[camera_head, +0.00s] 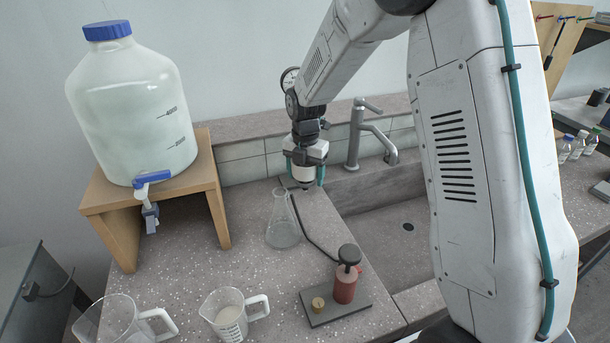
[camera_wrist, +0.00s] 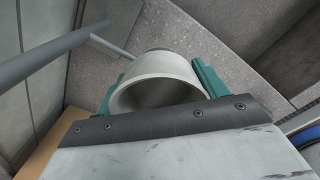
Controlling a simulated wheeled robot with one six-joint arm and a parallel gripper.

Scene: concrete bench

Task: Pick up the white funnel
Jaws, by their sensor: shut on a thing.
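The white funnel (camera_wrist: 152,68) fills the middle of the wrist view, its wide round mouth facing the camera. My gripper (camera_wrist: 155,85) is shut on it, with a teal finger on each side. In the head view my gripper (camera_head: 306,174) points down at the back of the bench, beside the sink. There the funnel is small between the fingers and its outline is hard to make out. I cannot tell what, if anything, its lower end touches.
A clear conical flask (camera_head: 282,228) stands just left of and nearer than my gripper. A black hose (camera_head: 312,240) runs near a red hand pump (camera_head: 345,285). The tap (camera_head: 368,135) and sink (camera_head: 385,235) are to the right. A large carboy (camera_head: 133,110) and two jugs stand left.

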